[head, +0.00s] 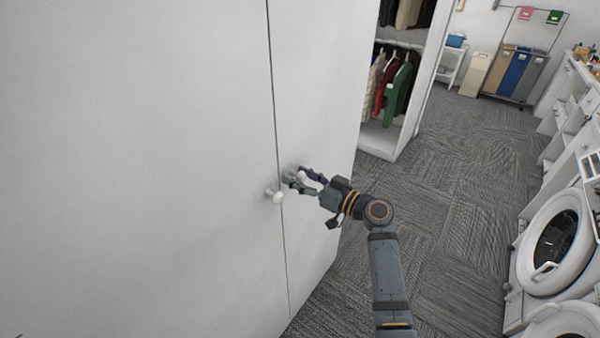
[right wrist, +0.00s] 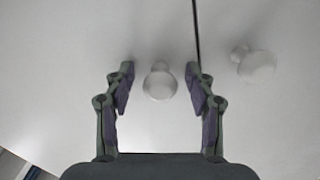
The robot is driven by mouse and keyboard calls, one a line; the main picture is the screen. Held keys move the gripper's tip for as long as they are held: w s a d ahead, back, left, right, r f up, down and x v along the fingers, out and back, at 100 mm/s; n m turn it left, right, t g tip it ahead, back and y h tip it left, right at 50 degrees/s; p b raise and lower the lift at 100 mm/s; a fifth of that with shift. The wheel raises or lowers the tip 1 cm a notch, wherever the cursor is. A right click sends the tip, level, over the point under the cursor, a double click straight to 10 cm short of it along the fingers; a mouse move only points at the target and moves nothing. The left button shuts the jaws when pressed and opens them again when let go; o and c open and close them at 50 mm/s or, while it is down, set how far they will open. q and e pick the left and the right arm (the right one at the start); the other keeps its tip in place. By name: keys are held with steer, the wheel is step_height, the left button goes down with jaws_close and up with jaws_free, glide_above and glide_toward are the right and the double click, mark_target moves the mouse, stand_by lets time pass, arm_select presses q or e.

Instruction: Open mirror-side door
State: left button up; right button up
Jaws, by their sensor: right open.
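A white wardrobe has two closed doors that meet at a dark vertical seam: a left door (head: 130,150) and a right door (head: 318,80). No mirror shows. The left door has a round white knob (head: 277,196); the right door's knob (head: 302,177) is partly covered by my fingers. My right gripper (head: 294,181) is open at the right door's knob. In the right wrist view, that knob (right wrist: 160,84) sits between the spread fingers (right wrist: 159,70), with a gap on both sides. The left door's knob (right wrist: 253,65) is outside them, across the seam. My left gripper is out of view.
An open wardrobe section with hanging clothes (head: 392,85) stands beyond the right door. Front-loading washers (head: 555,240) line the right side. Laundry bins (head: 515,73) stand at the back. The carpet floor (head: 450,200) between is clear.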

steer(key=shift+c, duration=0.2)
jaws_close()
stand_by(0.3)
